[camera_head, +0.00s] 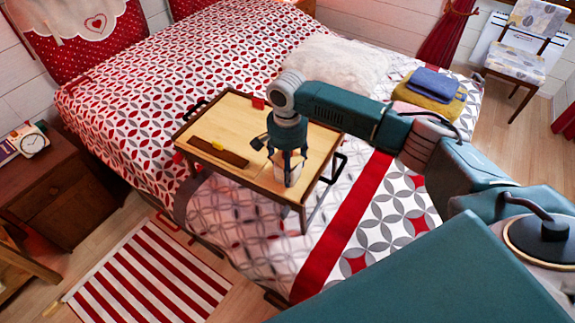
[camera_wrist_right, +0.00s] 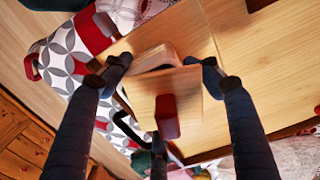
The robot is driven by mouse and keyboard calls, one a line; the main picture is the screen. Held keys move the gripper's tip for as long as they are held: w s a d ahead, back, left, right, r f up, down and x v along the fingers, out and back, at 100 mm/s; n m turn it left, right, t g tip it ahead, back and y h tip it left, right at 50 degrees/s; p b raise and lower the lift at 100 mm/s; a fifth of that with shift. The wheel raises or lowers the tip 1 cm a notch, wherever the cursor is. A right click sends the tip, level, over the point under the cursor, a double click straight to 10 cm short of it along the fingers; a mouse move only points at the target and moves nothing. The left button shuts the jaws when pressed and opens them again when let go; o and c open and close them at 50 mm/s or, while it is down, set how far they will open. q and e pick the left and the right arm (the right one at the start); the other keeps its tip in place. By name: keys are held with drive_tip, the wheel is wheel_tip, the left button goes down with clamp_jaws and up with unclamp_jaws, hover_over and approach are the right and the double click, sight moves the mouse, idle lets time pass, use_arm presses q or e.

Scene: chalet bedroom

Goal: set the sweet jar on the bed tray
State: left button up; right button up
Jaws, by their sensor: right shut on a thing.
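The bed tray (camera_head: 240,115), a pale wooden top with a dark rim and black handles, stands on legs on the bed. My right gripper (camera_head: 288,165) points down over its near right part. It is shut on the sweet jar (camera_head: 293,174), a pale jar largely hidden by the fingers. In the right wrist view, the jar's square, wood-coloured top (camera_wrist_right: 192,92) with a red knob (camera_wrist_right: 167,116) shows between the fingertips (camera_wrist_right: 163,68). I cannot tell whether the jar's base touches the tray. My left gripper is out of view.
A dark brown strip with a small yellow thing (camera_head: 217,145) lies along the tray's left side. A small red thing (camera_head: 258,102) is near its far edge. Folded towels (camera_head: 430,90) and a white fluffy pillow (camera_head: 330,65) lie on the bed.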

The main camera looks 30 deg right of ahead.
drive_tip(key=shift+f, duration=0.1)
drive_tip(key=o, duration=2)
wheel_tip(320, 180, up, 11)
drive_tip(key=shift+a+b, duration=0.1)
drive_tip(key=shift+b, duration=1.1)
drive_tip(key=shift+r, duration=0.6)
